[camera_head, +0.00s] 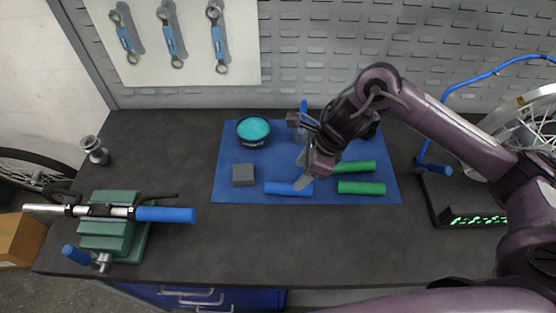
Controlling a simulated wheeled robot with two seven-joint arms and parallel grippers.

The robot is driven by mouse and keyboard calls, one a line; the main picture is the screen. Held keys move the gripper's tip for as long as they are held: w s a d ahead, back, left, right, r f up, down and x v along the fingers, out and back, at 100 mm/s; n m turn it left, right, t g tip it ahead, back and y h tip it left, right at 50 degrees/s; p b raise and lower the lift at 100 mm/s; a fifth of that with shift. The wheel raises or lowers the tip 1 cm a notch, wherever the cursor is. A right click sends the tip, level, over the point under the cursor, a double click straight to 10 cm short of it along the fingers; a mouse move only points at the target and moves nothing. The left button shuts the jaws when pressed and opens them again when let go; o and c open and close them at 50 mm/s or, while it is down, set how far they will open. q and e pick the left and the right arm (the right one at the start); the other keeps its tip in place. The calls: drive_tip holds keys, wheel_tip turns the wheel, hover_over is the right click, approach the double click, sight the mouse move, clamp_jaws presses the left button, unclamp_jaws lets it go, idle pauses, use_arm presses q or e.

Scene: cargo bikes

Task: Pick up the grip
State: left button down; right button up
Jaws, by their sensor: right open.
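A blue grip (285,188) lies flat on the blue mat (226,180). Two green grips lie to its right, one nearer (362,188) and one farther back (358,167), the latter partly hidden by my arm. My right gripper (302,171) is open and empty over the mat, its fingers pointing left. Its nearer finger overlaps the right end of the blue grip in the picture; I cannot tell whether they touch. A handlebar (118,211) with a blue grip (165,214) on its right end is held in a green vise (122,197) at the left. My left gripper is not in view.
A bowl of turquoise stuff (254,130) and a grey block (243,175) stand on the mat. A truing stand (470,214) with a wheel is at the right. A small metal part (94,149) is at the left. The worktop's front middle is clear.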

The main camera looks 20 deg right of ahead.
sight(289, 185)
drive_tip(key=shift+w, duration=0.15)
drive_tip(key=shift+p+x, duration=0.3)
drive_tip(key=shift+x, duration=0.45)
drive_tip(key=shift+a+f, duration=0.1)
drive_tip(key=shift+f, duration=0.2)
drive_tip(key=x, duration=0.1)
drive_tip(key=p+x, duration=0.1)
drive_tip(key=x, duration=0.1)
drive_tip(key=p+x, duration=0.1)
drive_tip(key=shift+s+a+f, duration=0.1)
drive_tip(key=shift+s+f, duration=0.1)
drive_tip(key=shift+f, duration=0.15)
drive_tip(key=shift+w+f, duration=0.1)
drive_tip(key=shift+f, duration=0.25)
drive_tip(key=c, duration=0.5)
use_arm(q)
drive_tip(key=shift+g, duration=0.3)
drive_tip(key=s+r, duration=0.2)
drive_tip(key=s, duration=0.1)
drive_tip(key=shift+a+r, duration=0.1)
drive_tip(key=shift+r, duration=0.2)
use_arm(e)
clamp_jaws()
drive_tip(key=shift+r, duration=0.15)
